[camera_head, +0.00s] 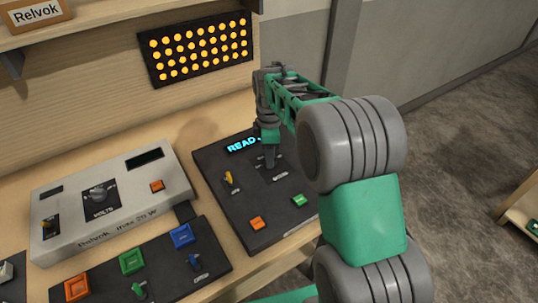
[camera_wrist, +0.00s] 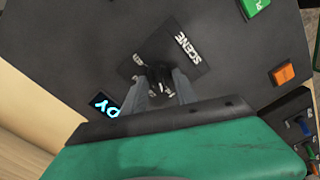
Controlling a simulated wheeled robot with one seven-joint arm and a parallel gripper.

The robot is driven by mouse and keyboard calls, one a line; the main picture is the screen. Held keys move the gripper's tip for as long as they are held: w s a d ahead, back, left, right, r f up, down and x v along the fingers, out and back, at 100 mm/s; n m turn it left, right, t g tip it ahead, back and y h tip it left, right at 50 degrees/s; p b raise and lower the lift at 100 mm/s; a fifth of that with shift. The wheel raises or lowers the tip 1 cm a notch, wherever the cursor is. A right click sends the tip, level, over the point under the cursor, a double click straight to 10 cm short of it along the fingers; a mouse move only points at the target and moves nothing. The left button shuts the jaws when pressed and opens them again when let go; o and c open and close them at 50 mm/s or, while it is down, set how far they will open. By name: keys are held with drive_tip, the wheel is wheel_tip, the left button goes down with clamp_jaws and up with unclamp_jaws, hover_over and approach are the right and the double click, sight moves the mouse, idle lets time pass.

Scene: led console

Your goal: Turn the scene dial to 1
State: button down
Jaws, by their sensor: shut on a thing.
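The scene dial (camera_wrist: 159,77) is a small dark knob with a light pointer mark, on a black plate labelled SCENE in the wrist view. My gripper (camera_wrist: 160,88) is shut on the dial, one finger on each side of it. In the head view my gripper (camera_head: 270,162) points down at the dark console panel (camera_head: 215,165), and its fingers hide most of the dial. The number the pointer stands at cannot be read. A display (camera_head: 243,143) at the top of the panel shows blue letters beginning READ, partly covered by my arm.
The same panel carries a yellow lever (camera_head: 228,178), an orange button (camera_head: 257,223) and a green button (camera_head: 299,200). At left are a grey power box (camera_head: 135,215) with a knob and a dark panel with coloured switches (camera_head: 183,237). A lit LED board (camera_head: 200,48) hangs behind.

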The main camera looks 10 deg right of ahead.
drive_tip(key=shift+n, duration=1.2)
drive_tip(key=c, duration=1)
unclamp_jaws()
drive_tip(key=shift+r, duration=0.1)
wheel_tip(320, 180, up, 8)
drive_tip(key=shift+f+b, duration=0.25)
drive_tip(key=shift+b, duration=0.4)
